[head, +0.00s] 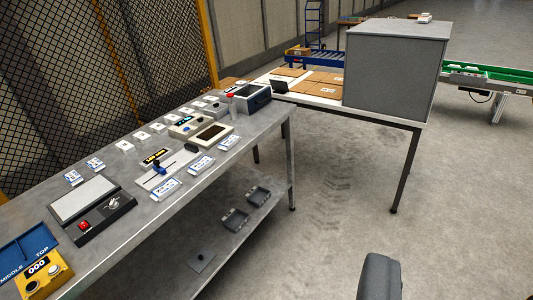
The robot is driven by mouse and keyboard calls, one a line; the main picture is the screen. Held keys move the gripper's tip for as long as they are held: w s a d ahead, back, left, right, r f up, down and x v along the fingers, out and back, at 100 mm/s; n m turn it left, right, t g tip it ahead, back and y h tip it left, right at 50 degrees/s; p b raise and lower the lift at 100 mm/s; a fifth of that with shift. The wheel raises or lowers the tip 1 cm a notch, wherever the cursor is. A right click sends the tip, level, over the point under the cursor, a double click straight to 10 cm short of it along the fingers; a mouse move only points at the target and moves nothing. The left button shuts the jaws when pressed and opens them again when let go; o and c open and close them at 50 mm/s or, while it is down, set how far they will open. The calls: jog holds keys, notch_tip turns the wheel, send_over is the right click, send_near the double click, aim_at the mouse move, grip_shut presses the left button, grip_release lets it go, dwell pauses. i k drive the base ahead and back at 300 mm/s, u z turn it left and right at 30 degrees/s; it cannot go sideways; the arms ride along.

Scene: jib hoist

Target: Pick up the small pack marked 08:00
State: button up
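Several small white packs with blue print lie on the long grey bench (205,200). Three lie along its right-hand edge: a near pack (166,188), a middle pack (202,165) and a far pack (229,142). Two smaller packs lie near the left edge, a nearer one (72,177) and a farther one (95,163). The print is too small to tell which is marked 08:00. A dark rounded part at the bottom edge, right of centre, seems to be of my gripper (380,277); it is apart from the bench and its fingers are not clearly shown.
A control box with a red button (92,212), a yellow counter box (40,272) and a slide device (165,168) crowd the bench. A second table (408,123) bears a large grey box (395,70). A mesh fence (145,60) stands behind. Open floor lies right.

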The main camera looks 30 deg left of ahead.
aim_at(232, 140)
jog(key=z, duration=0.4)
jog(key=i, duration=1.75)
jog(key=u, duration=0.6)
jog(key=i, duration=1.1)
jog(key=u, duration=1.05)
jog(key=i, duration=0.4)
jog(key=u, duration=0.25)
